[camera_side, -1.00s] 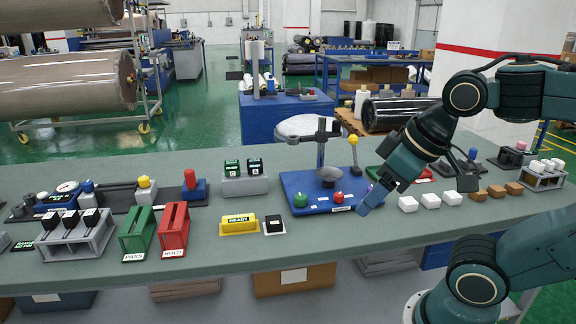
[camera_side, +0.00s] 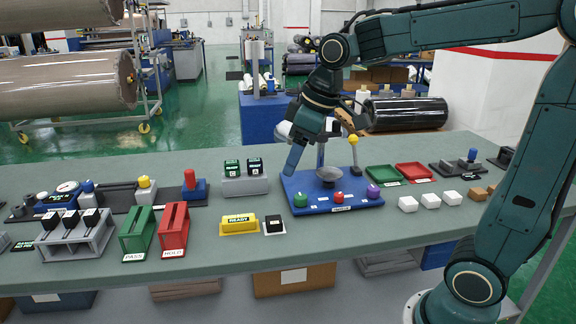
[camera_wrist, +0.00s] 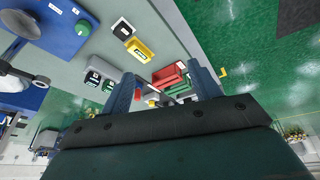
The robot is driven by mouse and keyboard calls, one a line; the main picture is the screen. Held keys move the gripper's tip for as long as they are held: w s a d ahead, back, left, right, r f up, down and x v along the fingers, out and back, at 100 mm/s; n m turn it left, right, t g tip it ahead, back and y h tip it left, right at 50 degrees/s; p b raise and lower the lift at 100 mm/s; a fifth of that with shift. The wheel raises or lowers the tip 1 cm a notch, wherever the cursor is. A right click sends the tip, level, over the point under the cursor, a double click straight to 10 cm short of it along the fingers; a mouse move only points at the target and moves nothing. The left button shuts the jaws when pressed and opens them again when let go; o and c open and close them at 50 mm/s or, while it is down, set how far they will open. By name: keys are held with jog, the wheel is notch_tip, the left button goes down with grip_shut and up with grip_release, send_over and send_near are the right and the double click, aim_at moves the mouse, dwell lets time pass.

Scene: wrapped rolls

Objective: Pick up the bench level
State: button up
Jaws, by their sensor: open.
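The bench level appears to be the yellow bar (camera_side: 239,224) with a READY label, lying on the bench left of the blue board. In the wrist view the yellow bar (camera_wrist: 139,50) lies above and left of the space between my fingers. My gripper (camera_side: 294,160) is high over the bench, up and right of the bar and apart from it. In the wrist view my gripper (camera_wrist: 165,86) shows two blue fingers spread apart with nothing held between them.
A small black block (camera_side: 274,224) stands right beside the bar. Red (camera_side: 174,229) and green (camera_side: 138,231) racks stand to its left. The blue board (camera_side: 372,204) carries a post, dish and coloured knobs.

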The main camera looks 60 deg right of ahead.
jog(key=w+d+f+n+g, duration=0.1)
jog(key=w+d+f, duration=0.15)
jog(key=w, duration=0.35)
jog(key=w+d+f+n, duration=0.1)
jog(key=w+f+n, duration=0.15)
jog(key=w, duration=0.35)
jog(key=n+y, duration=0.1)
send_near(240, 218)
jog(key=shift+w+a+f+g, duration=0.2)
jog(key=shift+w+f, duration=0.15)
jog(key=shift+f, duration=0.4)
jog(key=shift+w+a+f+g, duration=0.1)
jog(key=shift+w+f+g, duration=0.2)
jog(key=shift+f, duration=0.4)
jog(key=shift+w+a+f, duration=0.1)
jog(key=shift+w+f, duration=0.05)
jog(key=shift+f, duration=0.3)
jog(key=shift+x, duration=2.6)
jog(key=shift+f, duration=0.25)
jog(key=shift+c, duration=0.2)
jog(key=c, duration=1.1)
